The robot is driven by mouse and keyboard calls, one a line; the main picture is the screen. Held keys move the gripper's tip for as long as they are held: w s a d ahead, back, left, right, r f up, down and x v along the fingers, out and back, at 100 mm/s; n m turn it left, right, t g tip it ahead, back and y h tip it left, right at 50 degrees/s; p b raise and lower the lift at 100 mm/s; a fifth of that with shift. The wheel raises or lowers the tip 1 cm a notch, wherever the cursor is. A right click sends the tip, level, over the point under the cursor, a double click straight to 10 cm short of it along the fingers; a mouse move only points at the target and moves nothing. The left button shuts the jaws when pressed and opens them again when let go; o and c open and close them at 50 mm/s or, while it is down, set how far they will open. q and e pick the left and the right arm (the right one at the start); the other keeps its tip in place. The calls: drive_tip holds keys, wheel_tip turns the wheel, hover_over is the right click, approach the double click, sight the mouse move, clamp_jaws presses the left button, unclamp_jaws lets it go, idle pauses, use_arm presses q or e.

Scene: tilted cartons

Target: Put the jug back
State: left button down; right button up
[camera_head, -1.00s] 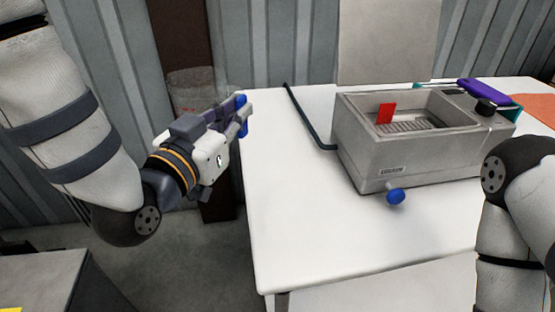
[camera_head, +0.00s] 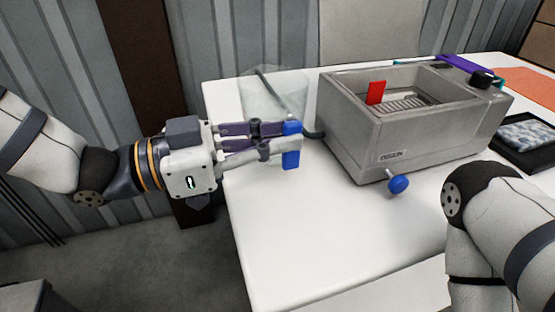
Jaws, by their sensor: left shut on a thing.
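The clear, see-through jug (camera_head: 268,98) shows at the left back corner of the white table, behind my left gripper's fingers. Its outline is faint, and its lower part is partly hidden by the fingers. My left gripper (camera_head: 291,146) reaches in from the left with blue fingertips and is shut on the jug. I cannot tell whether the jug's base touches the table. My right arm shows at the lower right, but its gripper is out of view.
A grey water bath (camera_head: 365,150) with a red tab (camera_head: 376,92) and a blue tap (camera_head: 398,184) stands right of the jug. A dark hose runs by its left side. A black tray (camera_head: 525,142) lies to the right. The white table's (camera_head: 310,240) front left is clear.

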sight(284, 160)
use_arm(q)
wheel_tip(284, 160, down, 3)
drive_tip(key=shift+f, duration=0.15)
drive_tip(key=shift+f+b, duration=0.1)
drive_tip(key=shift+b, duration=0.2)
drive_tip(key=c, duration=1.7)
unclamp_jaws()
drive_tip(key=shift+a+r, duration=0.15)
drive_tip(key=shift+r, duration=0.05)
drive_tip(key=p+v, duration=0.1)
drive_tip(key=v, duration=1)
drive_tip(key=shift+s+a+f, duration=0.1)
drive_tip(key=shift+s+a, duration=0.05)
drive_tip(key=shift+a, duration=0.2)
